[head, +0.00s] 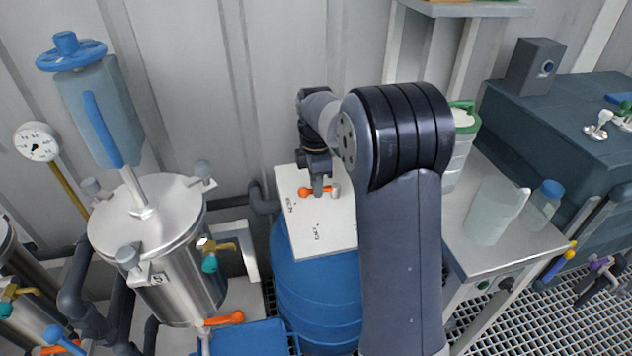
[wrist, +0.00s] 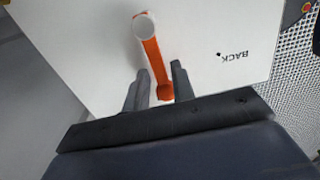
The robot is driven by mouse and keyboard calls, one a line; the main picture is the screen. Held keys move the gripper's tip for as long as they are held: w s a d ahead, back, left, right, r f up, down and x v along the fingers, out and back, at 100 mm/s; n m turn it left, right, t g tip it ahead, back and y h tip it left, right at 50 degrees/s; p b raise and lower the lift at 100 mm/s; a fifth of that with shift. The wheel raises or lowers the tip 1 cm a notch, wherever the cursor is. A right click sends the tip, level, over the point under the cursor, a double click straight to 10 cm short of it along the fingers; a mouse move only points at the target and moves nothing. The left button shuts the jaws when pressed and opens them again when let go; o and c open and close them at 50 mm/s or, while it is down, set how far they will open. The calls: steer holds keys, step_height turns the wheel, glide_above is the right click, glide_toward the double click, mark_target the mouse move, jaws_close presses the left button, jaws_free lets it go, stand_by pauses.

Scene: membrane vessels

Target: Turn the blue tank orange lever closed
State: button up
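The orange lever (head: 304,192) sits on a white panel (head: 335,235) above the blue tank (head: 312,300). In the wrist view the lever (wrist: 153,55) runs from a pale round pivot (wrist: 144,27) at the top down to a rounded orange end. My gripper (head: 318,191) reaches down over the lever from behind and hides its middle in the head view. In the wrist view my gripper (wrist: 160,76) is open, with one dark finger on each side of the lever's end. A small gap shows at the left finger; contact with the right finger is unclear.
A steel table (head: 500,255) with jugs stands right.

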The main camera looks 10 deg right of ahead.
jaws_close()
